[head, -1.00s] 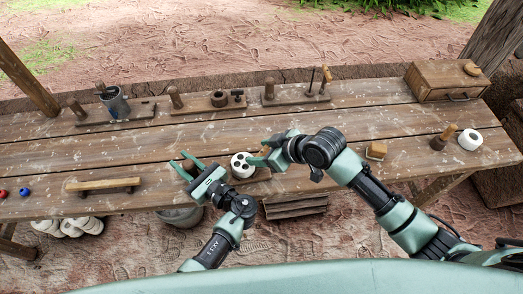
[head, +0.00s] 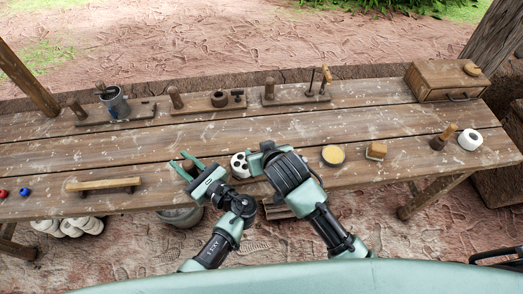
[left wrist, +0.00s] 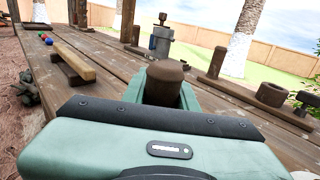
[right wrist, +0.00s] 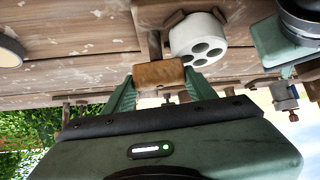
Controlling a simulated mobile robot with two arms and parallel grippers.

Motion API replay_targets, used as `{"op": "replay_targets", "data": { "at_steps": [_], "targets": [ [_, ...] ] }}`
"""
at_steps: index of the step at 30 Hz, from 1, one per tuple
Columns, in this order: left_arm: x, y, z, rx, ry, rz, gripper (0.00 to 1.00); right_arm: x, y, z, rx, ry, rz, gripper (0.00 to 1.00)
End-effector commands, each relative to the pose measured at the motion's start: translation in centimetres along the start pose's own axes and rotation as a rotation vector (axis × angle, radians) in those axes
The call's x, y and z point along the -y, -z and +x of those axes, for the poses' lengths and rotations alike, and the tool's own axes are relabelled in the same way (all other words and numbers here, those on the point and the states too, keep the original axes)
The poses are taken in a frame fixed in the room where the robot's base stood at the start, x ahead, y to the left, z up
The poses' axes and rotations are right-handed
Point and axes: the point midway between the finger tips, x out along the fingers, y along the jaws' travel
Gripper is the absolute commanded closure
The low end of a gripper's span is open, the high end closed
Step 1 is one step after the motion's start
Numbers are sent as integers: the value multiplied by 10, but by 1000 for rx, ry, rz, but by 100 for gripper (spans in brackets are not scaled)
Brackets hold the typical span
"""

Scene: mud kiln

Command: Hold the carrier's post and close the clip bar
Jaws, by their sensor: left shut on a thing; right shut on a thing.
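My left gripper (head: 180,160) is shut on the brown wooden post (head: 189,166) at the table's front edge. In the left wrist view the rounded top of the post (left wrist: 165,82) rises between the fingers. A white round piece with several dark holes (head: 239,165) sits just right of it; it also shows in the right wrist view (right wrist: 199,38). My right gripper (right wrist: 158,88) is shut on a light brown wooden piece, apparently the clip bar (right wrist: 158,74), close beside the white piece. In the head view my right arm hides its fingertips and most of the carrier's base.
A yellow disc (head: 333,155), a wooden block (head: 376,151), a wooden-handled tool (head: 438,141) and a white pot (head: 469,139) stand to the right. A raised wooden bar (head: 103,184) lies left. Wooden racks (head: 207,104) and a wooden box (head: 447,84) line the back. The middle is clear.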

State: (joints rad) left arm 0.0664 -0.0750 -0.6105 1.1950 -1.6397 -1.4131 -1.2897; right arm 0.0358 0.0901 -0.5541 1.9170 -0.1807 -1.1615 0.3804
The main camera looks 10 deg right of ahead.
Motion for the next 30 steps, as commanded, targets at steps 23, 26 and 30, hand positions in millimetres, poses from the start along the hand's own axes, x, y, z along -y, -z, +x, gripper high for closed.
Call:
{"op": "replay_targets", "data": {
  "at_steps": [23,26,30],
  "targets": [
    [0,0,0,1,1,-1,100,0,-1,0,3,-8,9,22],
    [0,0,0,1,1,-1,100,0,-1,-1,2,-8,9,22],
    [0,0,0,1,1,-1,100,1,-1,-12,0,-6,9,22]
  ]
}}
